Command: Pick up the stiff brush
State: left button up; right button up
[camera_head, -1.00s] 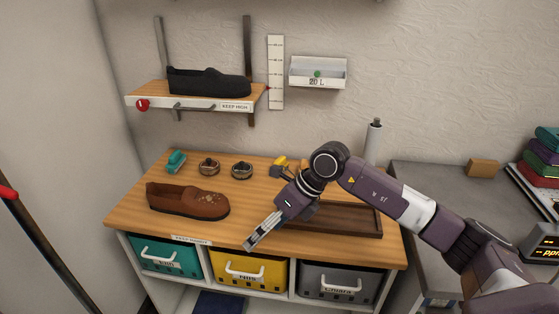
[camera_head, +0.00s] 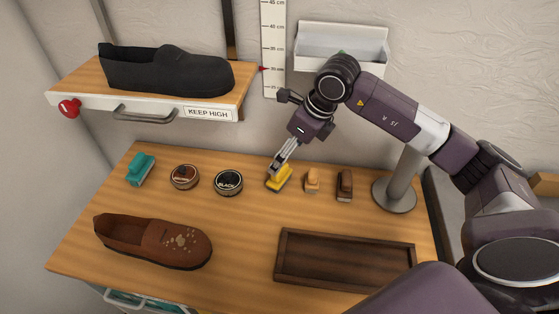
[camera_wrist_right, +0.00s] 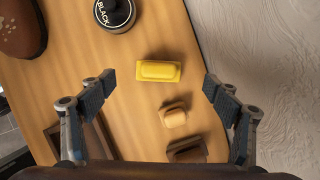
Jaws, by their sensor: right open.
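A yellow brush-like block (camera_head: 279,179) lies on the wooden tabletop and also shows in the right wrist view (camera_wrist_right: 158,70). My right gripper (camera_head: 276,171) is just over it, open. In the right wrist view the fingers (camera_wrist_right: 160,84) stand wide apart, one on each side of the yellow block, with gaps between. A small tan brush (camera_head: 312,180), a dark brown brush (camera_head: 345,185) and a teal brush (camera_head: 140,169) stand in the same row. No label shows which one is stiff. My left gripper is not in view.
Two round polish tins (camera_head: 185,177) (camera_head: 228,183) sit left of the yellow block. A brown shoe (camera_head: 155,241) and an empty dark tray (camera_head: 345,284) lie in front. A grey post (camera_head: 399,190) stands right. A shelf (camera_head: 150,103) with a black shoe overhangs the back left.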

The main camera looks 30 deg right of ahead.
aim_at(283, 179)
jog(key=shift+w+a+f+p, duration=0.1)
jog(key=shift+a+f+p, duration=0.1)
jog(key=shift+f, duration=0.35)
jog(key=shift+w+a+f+p, duration=0.1)
jog(key=shift+a+f+p, duration=0.1)
jog(key=shift+f, duration=0.35)
jog(key=shift+f+p, duration=0.3)
jog(key=shift+f, duration=0.05)
jog(key=p+x, duration=0.1)
jog(key=x, duration=0.3)
jog(key=shift+d, duration=0.1)
jog(key=shift+w+f, duration=0.1)
jog(key=shift+f, duration=0.25)
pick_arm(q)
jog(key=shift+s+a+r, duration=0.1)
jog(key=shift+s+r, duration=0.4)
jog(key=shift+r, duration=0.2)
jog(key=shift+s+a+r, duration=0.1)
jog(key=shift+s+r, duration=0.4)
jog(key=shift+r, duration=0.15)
pick_arm(e)
jog(key=shift+r, duration=0.1)
jog(key=c, duration=1.3)
jog(key=shift+o, duration=0.2)
